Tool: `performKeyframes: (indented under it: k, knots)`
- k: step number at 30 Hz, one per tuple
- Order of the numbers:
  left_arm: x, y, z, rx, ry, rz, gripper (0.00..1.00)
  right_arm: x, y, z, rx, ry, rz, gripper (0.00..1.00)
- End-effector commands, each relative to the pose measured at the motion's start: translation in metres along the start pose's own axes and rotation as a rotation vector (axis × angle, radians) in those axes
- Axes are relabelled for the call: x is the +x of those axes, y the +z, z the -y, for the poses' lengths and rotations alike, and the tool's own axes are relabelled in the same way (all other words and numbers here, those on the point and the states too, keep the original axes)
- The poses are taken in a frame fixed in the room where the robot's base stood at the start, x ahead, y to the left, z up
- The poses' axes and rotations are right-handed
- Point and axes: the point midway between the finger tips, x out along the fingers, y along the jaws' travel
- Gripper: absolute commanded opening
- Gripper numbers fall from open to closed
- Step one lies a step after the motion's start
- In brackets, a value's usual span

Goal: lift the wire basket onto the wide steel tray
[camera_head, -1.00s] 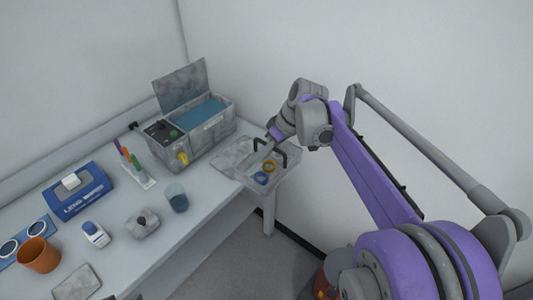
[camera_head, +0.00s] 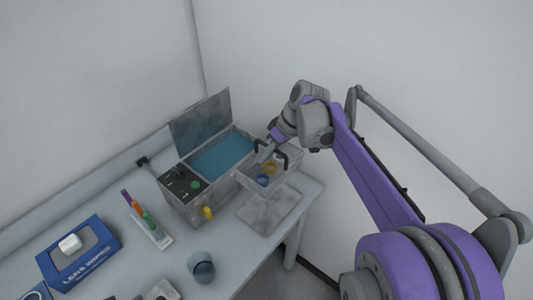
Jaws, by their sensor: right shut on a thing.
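My right gripper (camera_head: 268,147) is shut on the wire basket (camera_head: 258,188), a shallow grey box with dark handles. Small rings lie in it, one blue and others yellowish or white. The basket appears raised, overlapping the right end of the bath machine in the picture. The wide steel tray (camera_head: 268,212), a flat grey plate, lies on the table below and in front of the basket, with its bare surface showing. The exact height gap is hard to tell. My left gripper is not in view.
The bath machine (camera_head: 180,186) with blue liquid and an open lid (camera_head: 201,122) stands behind the tray. The table's right edge lies just beyond the tray.

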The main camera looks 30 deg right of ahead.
Motion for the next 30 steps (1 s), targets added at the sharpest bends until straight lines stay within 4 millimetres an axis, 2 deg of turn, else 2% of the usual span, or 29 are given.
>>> performKeyframes:
  k: [11, 30]
  knots:
    - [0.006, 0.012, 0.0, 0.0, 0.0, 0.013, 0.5, 0.013, 0.007, -0.002, 0.001, -0.001, 0.002, 0.0]
    - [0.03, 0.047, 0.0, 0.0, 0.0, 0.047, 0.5, 0.06, 0.026, -0.013, 0.0, 0.0, 0.002, 0.0]
